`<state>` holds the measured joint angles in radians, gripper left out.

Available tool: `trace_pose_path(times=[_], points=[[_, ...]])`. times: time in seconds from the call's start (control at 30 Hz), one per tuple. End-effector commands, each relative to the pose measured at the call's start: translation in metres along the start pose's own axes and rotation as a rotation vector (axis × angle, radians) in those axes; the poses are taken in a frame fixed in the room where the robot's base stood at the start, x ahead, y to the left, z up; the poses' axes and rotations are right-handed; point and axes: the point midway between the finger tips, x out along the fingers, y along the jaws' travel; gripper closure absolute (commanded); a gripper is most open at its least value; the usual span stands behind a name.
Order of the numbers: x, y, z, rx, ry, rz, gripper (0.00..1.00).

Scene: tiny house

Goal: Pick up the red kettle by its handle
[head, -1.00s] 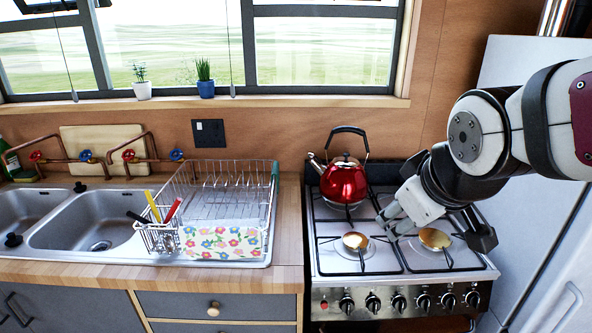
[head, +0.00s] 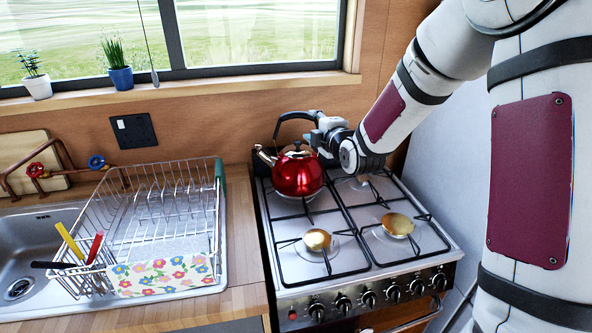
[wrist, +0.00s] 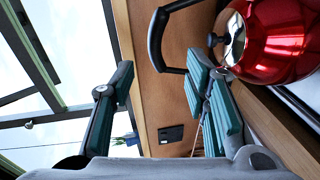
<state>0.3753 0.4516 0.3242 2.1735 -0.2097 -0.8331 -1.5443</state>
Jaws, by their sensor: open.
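The red kettle (head: 297,176) stands upright on the back left burner of the stove, its spout pointing left. Its black handle (head: 279,126) arches above the lid. My gripper (head: 314,122) is at the right of the handle, close to its top. In the wrist view, the two green-padded fingers of my gripper (wrist: 158,88) are spread apart. The handle (wrist: 157,38) shows beyond them, part of it in the gap and one end running behind the right finger. The kettle body (wrist: 275,40) is at the upper right. I cannot tell whether a finger touches the handle.
The stove (head: 352,240) has black grates and two brass-coloured front burners. A wire dish rack (head: 165,215) stands on the counter to the left. The window sill (head: 200,88) with two small plants runs behind. A white fridge-like panel (head: 440,150) is at the right.

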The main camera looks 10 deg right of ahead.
Motion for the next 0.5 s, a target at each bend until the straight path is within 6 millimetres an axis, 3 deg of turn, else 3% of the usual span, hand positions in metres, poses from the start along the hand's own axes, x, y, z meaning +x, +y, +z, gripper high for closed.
trace_pose_path(times=[0.3,0.5], points=[[0.058,-0.001,-0.001,0.003,0.001,-0.001,0.58],[0.071,0.0,-0.001,0.003,0.001,-0.001,0.58]])
